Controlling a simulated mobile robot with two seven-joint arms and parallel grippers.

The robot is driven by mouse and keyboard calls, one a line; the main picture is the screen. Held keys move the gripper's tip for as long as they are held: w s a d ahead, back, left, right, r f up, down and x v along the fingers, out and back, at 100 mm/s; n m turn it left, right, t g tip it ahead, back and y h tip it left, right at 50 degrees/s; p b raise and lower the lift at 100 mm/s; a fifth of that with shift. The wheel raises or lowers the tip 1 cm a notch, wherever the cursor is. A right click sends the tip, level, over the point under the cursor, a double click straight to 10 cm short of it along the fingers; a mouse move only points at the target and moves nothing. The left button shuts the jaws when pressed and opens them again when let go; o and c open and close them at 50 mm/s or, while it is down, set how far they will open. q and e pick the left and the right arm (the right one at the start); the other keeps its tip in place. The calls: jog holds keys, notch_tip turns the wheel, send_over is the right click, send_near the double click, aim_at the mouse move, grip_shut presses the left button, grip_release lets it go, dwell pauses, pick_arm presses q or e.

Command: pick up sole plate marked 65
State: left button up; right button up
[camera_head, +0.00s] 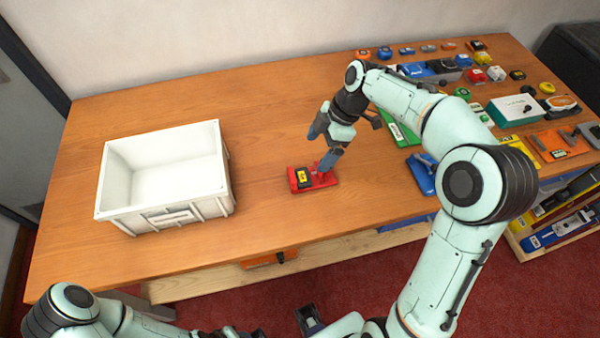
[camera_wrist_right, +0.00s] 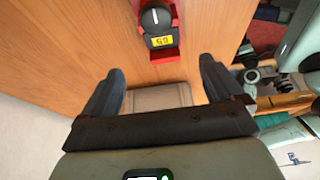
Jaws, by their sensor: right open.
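A red sole plate (camera_head: 324,180) lies on the wooden bench, right of the white bin. It carries a black block with a yellow label. In the right wrist view the plate (camera_wrist_right: 166,54) is at the top, with a dark round knob and a yellow label that seems to read 65. My right gripper (camera_head: 320,152) is just above and behind the plate. Its jaws (camera_wrist_right: 160,66) are open, with nothing between them, and the plate lies beyond the fingertips. One finger overlaps the plate's far edge in the head view. My left arm is at the bottom; its jaw state is unclear.
A white open bin (camera_head: 190,205), seemingly empty, stands at the left of the bench. Several coloured parts, a green plate (camera_head: 400,134) and a blue plate (camera_head: 420,174) lie at the right, partly behind my right arm. The bench between bin and red plate is clear.

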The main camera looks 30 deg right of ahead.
send_near(302, 176)
jog(key=x, duration=0.2)
jog(key=shift+w+a+f, duration=0.1)
jog(key=shift+w+f, duration=0.1)
jog(key=shift+f, duration=0.15)
jog(key=shift+s+x, duration=0.2)
jog(key=shift+x, duration=2.45)
jog(key=c, duration=1.2)
